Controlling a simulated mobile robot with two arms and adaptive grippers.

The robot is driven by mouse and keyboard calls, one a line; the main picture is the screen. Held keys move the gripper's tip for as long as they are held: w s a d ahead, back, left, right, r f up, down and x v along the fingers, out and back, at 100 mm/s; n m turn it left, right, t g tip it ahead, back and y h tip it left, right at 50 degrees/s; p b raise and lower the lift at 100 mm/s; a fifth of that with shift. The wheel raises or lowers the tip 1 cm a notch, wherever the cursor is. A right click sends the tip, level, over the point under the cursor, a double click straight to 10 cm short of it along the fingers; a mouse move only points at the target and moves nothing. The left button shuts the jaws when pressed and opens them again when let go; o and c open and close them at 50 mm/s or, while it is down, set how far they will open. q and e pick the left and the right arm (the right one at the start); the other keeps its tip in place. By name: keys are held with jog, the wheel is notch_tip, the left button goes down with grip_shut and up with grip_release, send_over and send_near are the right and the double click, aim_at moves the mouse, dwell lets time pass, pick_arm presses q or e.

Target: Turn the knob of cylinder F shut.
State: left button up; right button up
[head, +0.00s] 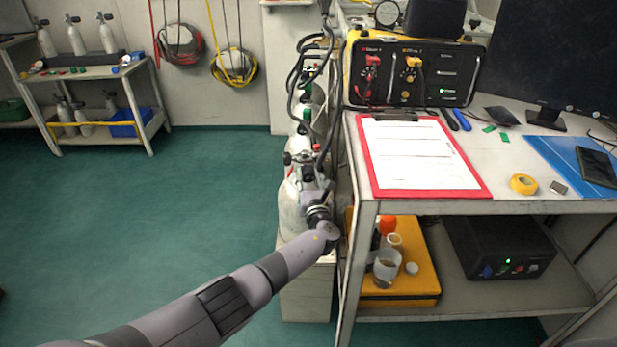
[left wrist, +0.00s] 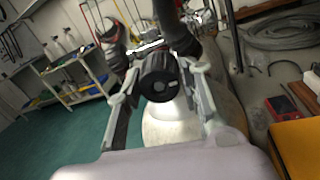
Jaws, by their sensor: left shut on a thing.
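My left gripper (head: 311,186) reaches from the lower left to the nearest white cylinder (head: 290,208) in the row beside the bench. In the left wrist view its two fingers (left wrist: 158,88) stand on either side of a round black knob (left wrist: 158,78) and are shut on it. The white cylinder body (left wrist: 170,128) shows just below the knob. In the head view the wrist and fingers hide most of this knob. I cannot read a letter on the cylinder, so I cannot confirm it is F. My right gripper is not in view.
More cylinders with a green knob (head: 307,115) and black hoses (head: 300,75) stand behind. The bench at right holds a red clipboard (head: 480,188) and a yellow-framed panel (head: 430,92). A yellow case (head: 415,290) lies on its lower shelf. The green floor (head: 190,190) at left is clear.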

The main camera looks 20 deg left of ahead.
pick_arm(q)
jog(key=o, duration=1.2)
jog(key=shift+c, duration=0.2)
jog(key=shift+s, duration=0.1)
jog(key=v, duration=1.1)
jog(key=shift+s+d, duration=0.25)
jog(key=shift+s, duration=0.1)
